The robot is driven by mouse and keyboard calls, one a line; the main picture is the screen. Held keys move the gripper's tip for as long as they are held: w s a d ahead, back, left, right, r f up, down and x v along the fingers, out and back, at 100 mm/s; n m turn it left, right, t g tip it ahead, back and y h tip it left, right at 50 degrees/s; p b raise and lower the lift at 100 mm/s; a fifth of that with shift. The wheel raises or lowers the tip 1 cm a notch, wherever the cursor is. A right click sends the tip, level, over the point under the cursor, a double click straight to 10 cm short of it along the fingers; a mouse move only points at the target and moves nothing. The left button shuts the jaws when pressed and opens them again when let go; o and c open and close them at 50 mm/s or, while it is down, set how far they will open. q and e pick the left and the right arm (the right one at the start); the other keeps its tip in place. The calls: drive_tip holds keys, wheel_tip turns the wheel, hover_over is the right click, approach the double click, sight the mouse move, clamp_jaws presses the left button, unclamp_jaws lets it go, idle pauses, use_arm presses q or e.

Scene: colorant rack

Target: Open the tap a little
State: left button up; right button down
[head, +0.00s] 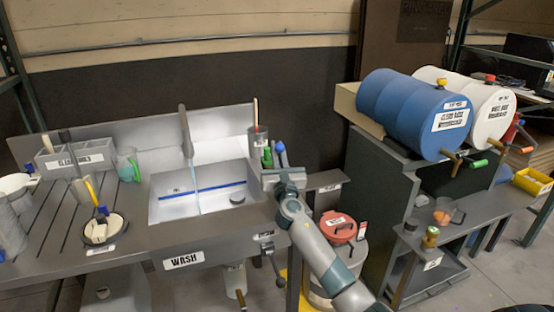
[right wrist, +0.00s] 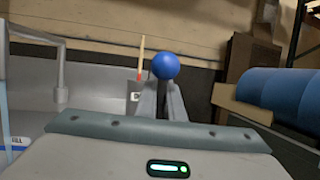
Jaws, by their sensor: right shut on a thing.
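The grey tap spout (head: 187,133) rises at the back of the wash sink (head: 160,212). A thin pale-blue stream of water (head: 195,190) runs from it into the basin. The spout also shows at the left of the right wrist view (right wrist: 61,80). My right gripper (head: 282,166) is at the sink's right rim. It is shut on a blue-knobbed lever, whose round blue knob (right wrist: 166,66) shows above the fingers in the right wrist view. In the head view the gripper hides the lever's lower part. My left gripper is out of view.
A green item (head: 267,158) and a cup with a stick (head: 257,138) stand close behind my right gripper. A red-lidded bucket (head: 338,227) is right of my arm. Blue (head: 410,108) and white (head: 480,105) drums lie on the rack further right.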

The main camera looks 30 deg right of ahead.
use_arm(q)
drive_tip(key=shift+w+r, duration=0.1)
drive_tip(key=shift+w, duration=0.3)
use_arm(e)
drive_tip(key=shift+s+r, duration=0.1)
drive_tip(key=c, duration=1.9)
unclamp_jaws()
drive_tip(key=shift+o, duration=0.2)
